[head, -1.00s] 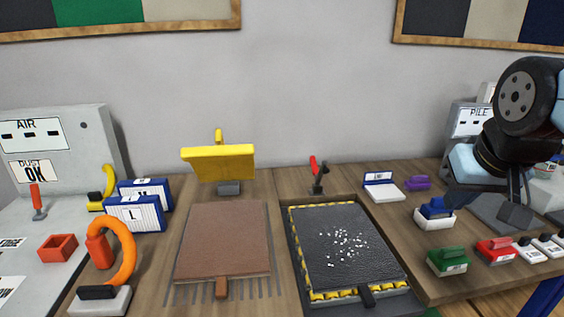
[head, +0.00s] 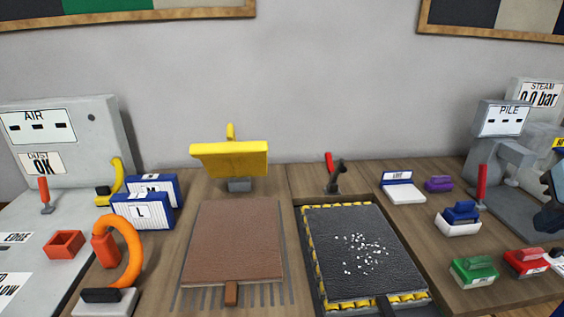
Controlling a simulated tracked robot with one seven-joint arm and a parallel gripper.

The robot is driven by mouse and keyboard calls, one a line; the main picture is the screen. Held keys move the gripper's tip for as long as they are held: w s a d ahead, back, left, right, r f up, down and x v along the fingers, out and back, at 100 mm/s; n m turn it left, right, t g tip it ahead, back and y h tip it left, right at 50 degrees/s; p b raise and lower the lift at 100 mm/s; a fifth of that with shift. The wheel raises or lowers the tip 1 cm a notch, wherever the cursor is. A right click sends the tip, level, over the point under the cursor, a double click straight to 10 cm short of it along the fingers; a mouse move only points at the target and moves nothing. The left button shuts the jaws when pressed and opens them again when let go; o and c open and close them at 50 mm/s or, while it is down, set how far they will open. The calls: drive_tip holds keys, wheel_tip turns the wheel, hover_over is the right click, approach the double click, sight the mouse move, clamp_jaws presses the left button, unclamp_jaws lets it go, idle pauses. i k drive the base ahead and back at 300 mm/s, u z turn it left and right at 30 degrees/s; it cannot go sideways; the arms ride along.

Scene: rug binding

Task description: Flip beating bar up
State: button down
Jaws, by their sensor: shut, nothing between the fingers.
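A yellow bar (head: 230,158) stands on a grey foot (head: 239,184) behind the brown rug piece (head: 232,242). It looks like the beating bar. Its broad face is above the table, clear of the rug, with a yellow upright (head: 231,132) behind it. A small lever (head: 335,172) with a red handle stands behind the dark bed. My gripper is not clearly in view; only a dark and blue piece that seems to be my arm shows at the right edge of the head view, far from the yellow bar.
A dark mat (head: 372,250) with white specks lies in a yellow-edged frame. The AIR cabinet (head: 75,140), an orange ring tool (head: 130,245) and blue boxes (head: 142,210) are left. The PILE gauge (head: 505,135) and coloured blocks (head: 475,272) are right. The wooden table between has bare patches.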

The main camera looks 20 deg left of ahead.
sight(231, 157)
drive_tip(key=u, duration=0.1)
drive_tip(key=k, duration=1.1)
drive_tip(key=u, duration=0.4)
drive_tip(key=i, duration=0.95)
drive_tip(key=z, duration=0.05)
